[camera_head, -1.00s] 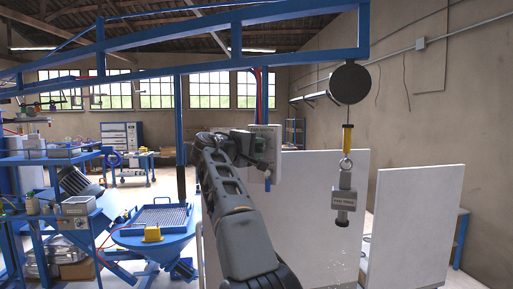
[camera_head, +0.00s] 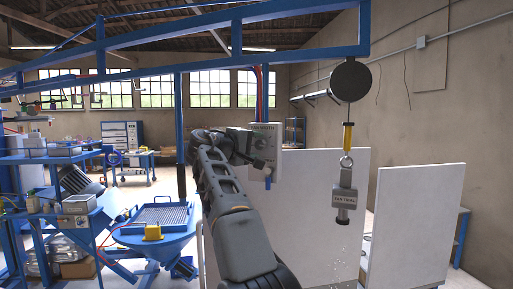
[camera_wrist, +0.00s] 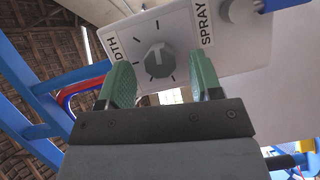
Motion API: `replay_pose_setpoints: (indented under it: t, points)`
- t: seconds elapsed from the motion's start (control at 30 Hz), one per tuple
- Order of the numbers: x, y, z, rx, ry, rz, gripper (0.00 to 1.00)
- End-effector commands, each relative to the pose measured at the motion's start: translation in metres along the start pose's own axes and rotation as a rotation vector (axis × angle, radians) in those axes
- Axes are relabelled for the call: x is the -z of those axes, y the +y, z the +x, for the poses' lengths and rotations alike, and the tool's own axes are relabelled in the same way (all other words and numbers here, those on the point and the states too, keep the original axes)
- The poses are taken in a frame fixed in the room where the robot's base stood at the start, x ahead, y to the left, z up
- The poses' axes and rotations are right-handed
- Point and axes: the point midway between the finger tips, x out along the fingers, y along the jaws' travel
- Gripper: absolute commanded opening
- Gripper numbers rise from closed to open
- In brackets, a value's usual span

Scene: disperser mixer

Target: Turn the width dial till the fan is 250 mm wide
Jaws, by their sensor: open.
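The width dial (camera_wrist: 160,60) is a grey round knob with a pale pointer line on a light box (camera_wrist: 185,25), ringed by dark tick marks. The box's label is partly cut off in the wrist view, where only "DTH" shows. A hanging grey block (camera_head: 345,198) bears a "FAN" label whose figure is too small to read surely.
A second knob (camera_wrist: 238,8) marked "SPRAY" is beside the dial. White panels (camera_head: 420,225) stand at the right, with fine specks before them. A blue frame (camera_head: 300,50) crosses overhead. A blue round tank (camera_head: 150,240) and a laden bench (camera_head: 50,160) are at the left.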

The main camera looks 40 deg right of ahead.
Motion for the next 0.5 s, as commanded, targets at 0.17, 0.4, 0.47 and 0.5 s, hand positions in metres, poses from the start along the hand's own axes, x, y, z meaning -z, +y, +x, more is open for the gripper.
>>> replay_pose_setpoints:
  t: [0.17,0.4,0.47,0.5]
  points:
    - [0.001,-0.003,-0.036,0.001,0.006,0.001,0.59]
    - [0.001,-0.002,-0.084,0.000,0.005,0.000,0.59]
    - [0.001,-0.002,-0.094,0.001,0.004,0.000,0.59]
    - [0.001,-0.002,-0.100,0.001,0.005,0.000,0.59]
